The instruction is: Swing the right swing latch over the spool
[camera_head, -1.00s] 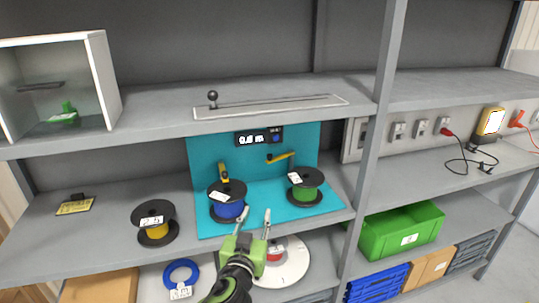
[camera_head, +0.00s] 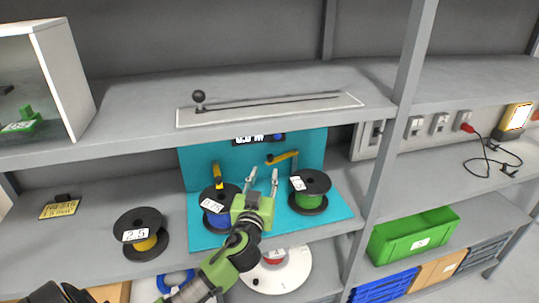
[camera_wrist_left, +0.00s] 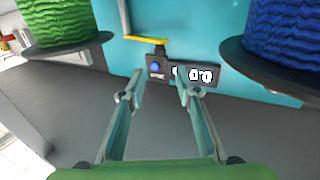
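The right swing latch (camera_head: 284,157) is a yellow arm on a dark post on the teal panel. It points off to the right, behind and left of the green spool (camera_head: 309,201), clear of its top. In the left wrist view the latch (camera_wrist_left: 147,40) shows above the black display, near the green spool (camera_wrist_left: 55,22). The left swing latch (camera_head: 217,171) is yellow and stands behind the blue spool (camera_head: 214,221). My left gripper (camera_head: 262,182) is open and empty, between the two spools and in front of the panel, apart from the latch. My right gripper is not in view.
The teal panel (camera_head: 335,205) carries a black display (camera_head: 262,138). A shelf (camera_head: 130,115) with a ball-ended lever (camera_head: 199,97) overhangs it. A yellow spool (camera_head: 144,243) stands left. A green crate (camera_head: 410,240) and an upright (camera_head: 390,150) are to the right.

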